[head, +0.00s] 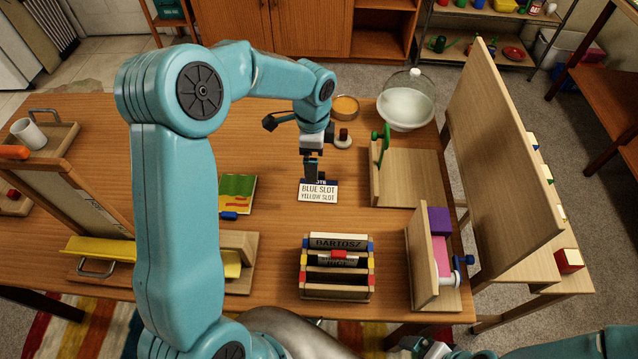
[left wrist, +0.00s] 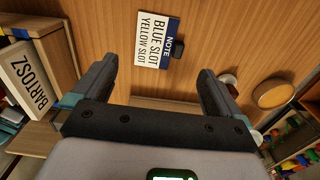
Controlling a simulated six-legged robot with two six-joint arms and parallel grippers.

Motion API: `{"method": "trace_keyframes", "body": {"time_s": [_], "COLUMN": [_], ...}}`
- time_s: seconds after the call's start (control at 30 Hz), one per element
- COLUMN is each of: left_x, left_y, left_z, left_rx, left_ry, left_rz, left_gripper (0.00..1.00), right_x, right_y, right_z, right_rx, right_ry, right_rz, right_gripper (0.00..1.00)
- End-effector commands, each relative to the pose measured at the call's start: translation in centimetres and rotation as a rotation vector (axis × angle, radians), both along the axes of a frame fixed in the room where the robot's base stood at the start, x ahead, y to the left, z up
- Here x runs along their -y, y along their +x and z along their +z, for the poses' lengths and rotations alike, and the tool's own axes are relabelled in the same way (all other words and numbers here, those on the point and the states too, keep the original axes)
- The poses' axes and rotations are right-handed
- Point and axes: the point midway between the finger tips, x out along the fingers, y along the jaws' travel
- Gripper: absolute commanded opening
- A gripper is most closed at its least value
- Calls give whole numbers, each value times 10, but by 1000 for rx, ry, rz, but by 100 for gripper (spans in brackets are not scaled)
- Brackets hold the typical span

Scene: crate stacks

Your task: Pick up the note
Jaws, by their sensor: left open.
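The note (head: 318,194) is a white card with a dark blue header, reading "BLUE SLOT" and "YELLOW SLOT". It is at the middle of the wooden table. In the left wrist view the note (left wrist: 153,41) is beyond the fingertips, with a small dark block at its edge. My left gripper (head: 311,176) is over the note's far edge and hides part of the header. In the left wrist view my left gripper (left wrist: 158,68) is open, with nothing between its fingers.
A slotted wooden rack (head: 337,292) with a "BARTOSZ" piece is in front of the note. A green and yellow booklet (head: 237,192) lies left. A wooden stand (head: 410,180) and a tall wooden panel (head: 500,170) are right. Bare table surrounds the note.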

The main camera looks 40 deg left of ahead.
Motion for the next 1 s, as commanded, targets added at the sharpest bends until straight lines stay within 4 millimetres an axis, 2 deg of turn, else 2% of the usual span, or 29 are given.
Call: {"method": "trace_keyframes", "body": {"time_s": [0.03, 0.13, 0.43, 0.67, 0.8, 0.97, 1.0], "left_x": [0, 1, 0, -2, -3, -3, -3], "left_y": [-1, -1, 2, 3, 4, 4, 4], "left_z": [-13, -33, -62, -98, -106, -106, -106], "left_rx": [-5, -4, -2, -3, 1, 1, 1], "left_ry": [-1, -1, 0, -1, -1, -1, -1], "left_rz": [1, -1, -1, 0, -1, -1, -1], "left_gripper": [100, 100, 100, 100, 100, 100, 94], "right_x": [0, 0, 0, 0, 0, 0, 0], "right_y": [0, 0, 0, 0, 0, 0, 0], "right_z": [0, 1, 3, 8, 8, 8, 8], "right_rx": [0, 0, 0, 1, 0, 0, 0], "right_ry": [0, 0, 0, 0, 0, 0, 0], "right_rz": [0, 0, 0, 0, 0, 0, 0], "right_gripper": [100, 100, 100, 100, 100, 100, 100]}}
